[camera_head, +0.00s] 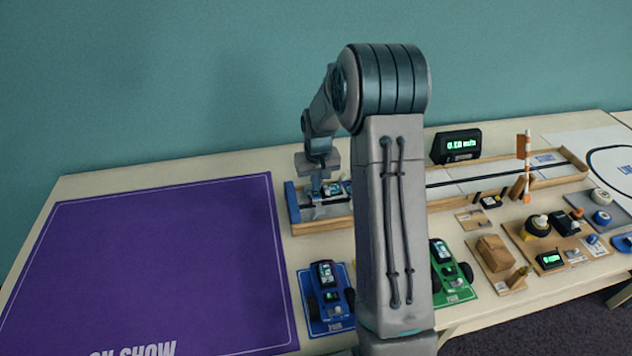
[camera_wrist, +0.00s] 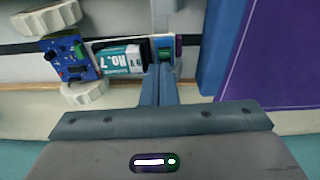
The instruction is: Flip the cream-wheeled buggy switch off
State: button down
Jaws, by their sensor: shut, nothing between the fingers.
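The cream-wheeled buggy (camera_head: 337,188) sits on the long track near its blue end block, partly hidden by my arm in the head view. The wrist view shows its cream wheels (camera_wrist: 84,92), a blue circuit board (camera_wrist: 70,58) and a white-and-teal battery (camera_wrist: 120,59). A small green part, apparently the switch (camera_wrist: 167,54), is at the buggy's end nearest the blue block. My gripper (camera_wrist: 161,72) is shut and empty, its fingertips right at this part. I cannot tell whether they touch it or which way the switch is set.
The track's blue end block (camera_wrist: 222,50) stands close beside my fingers. A purple mat (camera_head: 160,270) lies left of the track. A blue buggy (camera_head: 327,290) and a green buggy (camera_head: 447,268) stand in front. A speed display (camera_head: 456,145) is behind the track.

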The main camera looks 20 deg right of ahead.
aim_at(318, 192)
jog(key=shift+s+d+f, duration=0.1)
jog(key=shift+s+f, duration=0.4)
jog(key=shift+s, duration=0.35)
notch_tip(318, 192, up, 9)
jog(key=p, duration=0.5)
jog(key=s+a+r+t, duration=0.1)
jog(key=s+a+r, duration=0.4)
jog(key=s+r, duration=0.65)
jog(key=s+a+r, duration=0.1)
jog(key=s+a, duration=0.1)
jog(key=s, duration=1.4)
jog(key=shift+a+r+n+t, duration=0.15)
jog(key=shift+r+n+t, duration=0.15)
jog(key=shift+t, duration=0.1)
jog(key=shift+s, duration=0.1)
